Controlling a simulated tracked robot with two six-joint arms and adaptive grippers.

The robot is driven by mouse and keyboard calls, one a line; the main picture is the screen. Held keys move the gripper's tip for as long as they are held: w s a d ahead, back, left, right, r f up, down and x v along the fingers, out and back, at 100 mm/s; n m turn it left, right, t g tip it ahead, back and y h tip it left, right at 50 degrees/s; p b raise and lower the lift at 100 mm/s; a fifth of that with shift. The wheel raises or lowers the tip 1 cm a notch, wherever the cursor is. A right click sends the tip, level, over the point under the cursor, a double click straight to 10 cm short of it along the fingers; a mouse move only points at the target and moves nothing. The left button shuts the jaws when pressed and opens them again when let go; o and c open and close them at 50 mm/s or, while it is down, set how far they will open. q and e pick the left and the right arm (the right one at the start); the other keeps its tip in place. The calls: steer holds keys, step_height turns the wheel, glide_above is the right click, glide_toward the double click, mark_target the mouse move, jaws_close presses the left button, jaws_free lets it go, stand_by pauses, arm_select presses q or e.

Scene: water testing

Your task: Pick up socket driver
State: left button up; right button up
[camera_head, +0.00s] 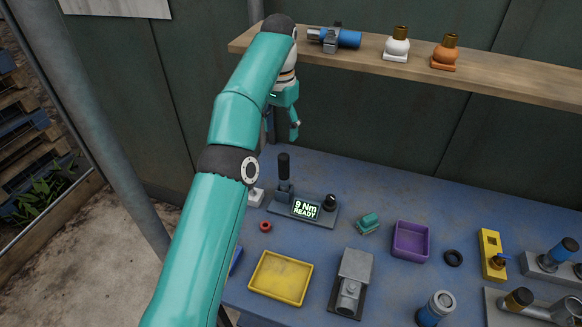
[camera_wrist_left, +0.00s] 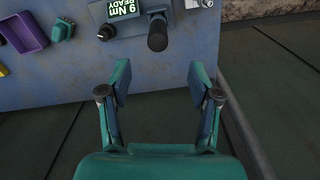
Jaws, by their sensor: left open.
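The socket driver appears to be the upright tool with a black handle (camera_head: 283,166) in a grey dock (camera_head: 318,222) whose screen reads "9 Nm READY". Its handle also shows in the left wrist view (camera_wrist_left: 157,38), beyond the fingertips and roughly in line with the gap between them. My left gripper (camera_head: 283,130) is above and behind the dock, partly hidden by my own arm. My right gripper is not in view.
A yellow tray (camera_head: 281,277), a red ring (camera_head: 265,226), a green block (camera_head: 368,222) and a purple tray (camera_head: 410,241) surround the dock. A wooden shelf (camera_head: 500,82) with fittings runs above the table's back. Bare blue table (camera_head: 365,180) lies right of the handle.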

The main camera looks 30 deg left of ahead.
mark_target(282, 156)
arm_select(q)
step_height(282, 156, down, 6)
steer(key=b, duration=0.4)
step_height(282, 156, down, 4)
steer(key=shift+f+b, duration=0.1)
steer(key=shift+b, duration=0.75)
steer(key=shift+f, duration=0.45)
steer(key=shift+w+d+f, duration=0.1)
steer(key=shift+d+f, duration=0.05)
steer(key=shift+f, duration=2.5)
jaws_close()
steer(key=shift+r, duration=0.15)
step_height(282, 156, up, 10)
steer(key=shift+f+p, duration=0.1)
steer(key=shift+p, duration=0.85)
